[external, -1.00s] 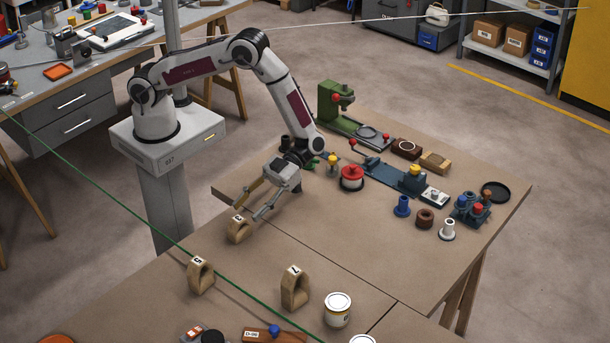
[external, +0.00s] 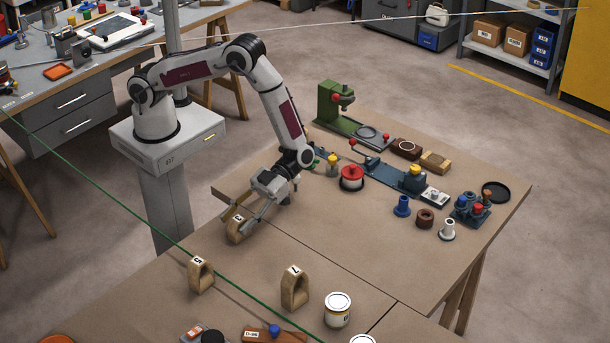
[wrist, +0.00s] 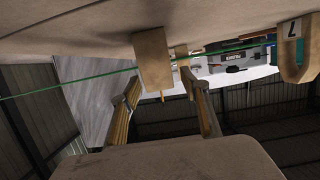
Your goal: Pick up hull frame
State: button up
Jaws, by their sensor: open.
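Three tan arched hull frames stand on the brown tabletop. The nearest to me, marked 3 (external: 234,234), is partly hidden by my gripper (external: 236,224). Its open fingers reach down on either side of that frame's upper part, and I cannot tell if they touch it. The frame marked 5 (external: 201,277) and the frame marked 7 (external: 294,290) stand apart, lower in the external view. In the wrist view, a tan frame (wrist: 152,58) shows ahead, between my open fingertips (wrist: 158,84), with another tan piece behind it. The frame marked 7 (wrist: 297,50) is at right.
A taut green line (external: 120,198) crosses diagonally near the frames. A white can (external: 338,309) stands right of frame 7. A red-topped spool (external: 352,177), a green press (external: 334,110) and several small parts occupy the table's far side. The middle of the table is clear.

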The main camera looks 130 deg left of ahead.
aim_at(238, 218)
dwell(0.4)
jog(key=c, duration=1.3)
jog(key=shift+r, duration=0.2)
jog(key=shift+r, duration=4.85)
